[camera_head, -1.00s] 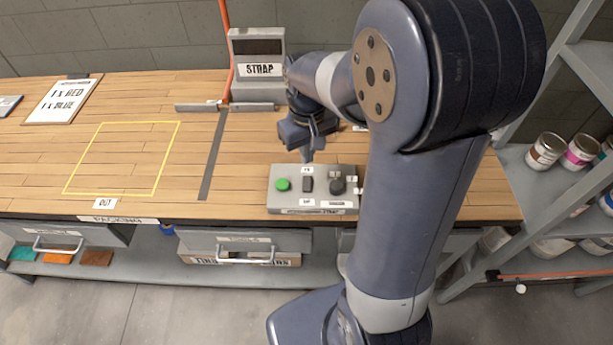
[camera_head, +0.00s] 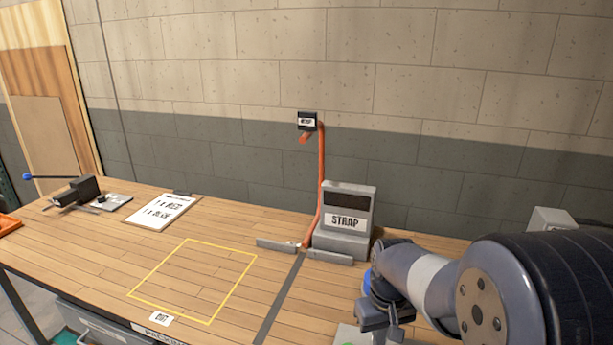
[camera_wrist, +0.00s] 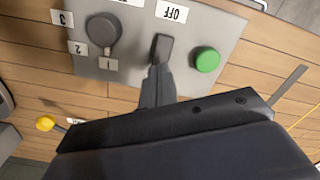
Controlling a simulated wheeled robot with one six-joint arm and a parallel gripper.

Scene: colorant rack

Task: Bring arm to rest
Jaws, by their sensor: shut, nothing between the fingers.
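My gripper (camera_head: 374,322) is at the lower right of the head view, low over the bench, with my arm reaching in from the right. In the wrist view its fingers (camera_wrist: 158,88) are together and empty, pointing at the grey control panel (camera_wrist: 225,35). The fingertips appear close to the black switch (camera_wrist: 162,48); whether they touch it I cannot tell. A green button (camera_wrist: 206,59) and a dark round knob (camera_wrist: 103,29) are on either side of the switch. In the head view only a corner of the panel (camera_head: 350,337) shows at the bottom edge.
The grey STRAP machine (camera_head: 345,222) stands at the back of the bench, left of my arm, with an orange hose (camera_head: 321,180) beside it. The yellow-outlined area is empty. A clipboard (camera_head: 160,211) and a dark vise-like tool (camera_head: 80,190) lie at the left.

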